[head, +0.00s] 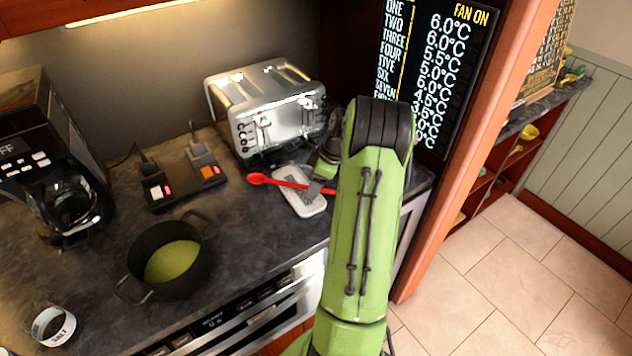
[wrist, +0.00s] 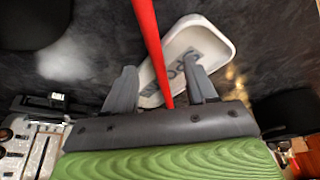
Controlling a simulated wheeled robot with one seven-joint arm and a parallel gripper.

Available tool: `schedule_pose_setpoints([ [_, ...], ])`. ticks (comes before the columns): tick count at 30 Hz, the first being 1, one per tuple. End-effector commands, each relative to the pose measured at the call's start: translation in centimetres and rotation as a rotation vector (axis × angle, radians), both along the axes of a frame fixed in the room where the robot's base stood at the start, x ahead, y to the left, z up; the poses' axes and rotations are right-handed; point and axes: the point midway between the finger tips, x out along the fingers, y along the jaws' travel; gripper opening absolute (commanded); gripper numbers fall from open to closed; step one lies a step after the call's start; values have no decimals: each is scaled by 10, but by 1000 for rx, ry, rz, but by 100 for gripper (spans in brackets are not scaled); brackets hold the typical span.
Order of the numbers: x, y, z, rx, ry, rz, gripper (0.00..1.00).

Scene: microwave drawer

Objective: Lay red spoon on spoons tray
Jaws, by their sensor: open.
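The red spoon (head: 275,180) lies across the white spoons tray (head: 301,206) on the dark counter, its bowl sticking out past the tray's left side. In the wrist view the red handle (wrist: 151,45) runs between the fingers of my gripper (wrist: 162,88), over the tray (wrist: 225,50). The fingers are apart, one on each side of the handle, with gaps between. In the head view my gripper (head: 322,186) is over the handle and partly hidden by my green arm. The tray floor has dark lettering, partly covered. The spoon's bowl is out of the wrist view.
A silver toaster (head: 268,108) stands just behind the tray. A power strip (head: 184,184) with plugs, a dark pot (head: 150,284) and a coffee maker (head: 45,160) are to the left. The counter's front edge is close to the tray.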

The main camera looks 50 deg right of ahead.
Motion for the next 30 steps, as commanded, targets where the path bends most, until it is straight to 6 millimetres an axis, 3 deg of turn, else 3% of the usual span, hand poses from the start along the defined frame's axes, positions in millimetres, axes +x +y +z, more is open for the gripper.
schedule_pose_setpoints([
  [12, 0, 0, 0, 0, 0, 0, 56],
  [19, 0, 0, 0, 0, 0, 0, 86],
  [26, 0, 0, 0, 0, 0, 0, 86],
  [30, -4, -3, 13, -2, -2, -1, 86],
])
